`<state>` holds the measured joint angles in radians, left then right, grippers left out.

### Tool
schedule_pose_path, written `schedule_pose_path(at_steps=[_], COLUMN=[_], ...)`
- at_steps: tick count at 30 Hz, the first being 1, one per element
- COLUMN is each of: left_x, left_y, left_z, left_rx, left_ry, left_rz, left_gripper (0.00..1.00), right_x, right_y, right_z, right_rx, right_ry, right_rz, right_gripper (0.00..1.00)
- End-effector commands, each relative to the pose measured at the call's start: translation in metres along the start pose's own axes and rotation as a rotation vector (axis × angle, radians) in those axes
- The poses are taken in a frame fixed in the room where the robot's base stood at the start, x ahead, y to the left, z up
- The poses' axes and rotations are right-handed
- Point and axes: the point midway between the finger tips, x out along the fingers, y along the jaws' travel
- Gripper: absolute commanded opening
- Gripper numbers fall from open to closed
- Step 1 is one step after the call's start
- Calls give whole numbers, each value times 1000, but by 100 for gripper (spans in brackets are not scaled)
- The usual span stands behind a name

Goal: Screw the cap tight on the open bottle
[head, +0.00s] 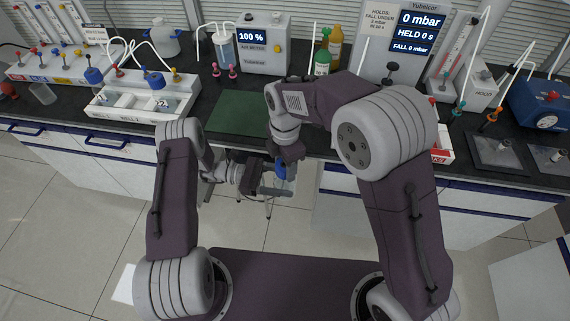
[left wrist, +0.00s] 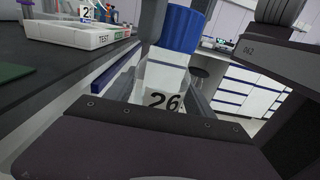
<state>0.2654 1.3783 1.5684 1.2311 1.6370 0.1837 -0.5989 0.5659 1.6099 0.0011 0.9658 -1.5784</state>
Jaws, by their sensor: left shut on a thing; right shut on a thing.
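A clear bottle labelled 26 (left wrist: 163,88) is held upright in my left gripper (head: 264,188), in front of the bench edge. In the left wrist view a blue cap (left wrist: 181,30) sits at the bottle's mouth. Whether its thread is fully seated cannot be told. My right gripper (head: 290,158) comes down from above and is shut on the blue cap, which shows in the head view (head: 283,167). Part of my right gripper also shows dark at the right of the left wrist view (left wrist: 275,55). The bottle is mostly hidden by my grippers in the head view.
A green mat (head: 238,112) lies clear on the bench behind my grippers. A meter reading 100 % (head: 262,45) and a pressure unit (head: 400,45) stand at the back.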

Motion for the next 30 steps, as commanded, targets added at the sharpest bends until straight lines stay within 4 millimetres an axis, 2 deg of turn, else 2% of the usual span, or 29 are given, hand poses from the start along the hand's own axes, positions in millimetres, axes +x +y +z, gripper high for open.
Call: schedule_pose_path(at_steps=[2,12,15,18,22,23,24,25,30], left_x=[0,0,0,0,0,0,0,0,0], left_y=[0,0,-1,-1,-1,-1,-1,-1,0], left_z=[0,0,0,0,0,0,0,0,0], left_rx=[1,1,1,1,1,1,1,1,1], left_ry=[-1,-1,-1,-1,-1,-1,-1,-1,-1], left_rz=[-2,-2,-3,-3,-3,-3,-3,-3,-2], left_gripper=[0,0,0,0,0,0,0,0,0], right_x=[0,0,0,0,0,0,0,0,1], right_y=[1,1,1,1,1,2,1,1,1], right_z=[0,0,0,0,0,0,0,0,0], right_rx=[175,1283,1553,1743,1729,1729,1728,1728,1727], right_ry=[0,2,2,3,3,3,3,3,1], right_rz=[3,3,3,3,3,3,3,3,1], right_gripper=[0,0,0,0,0,51,62,70,70])
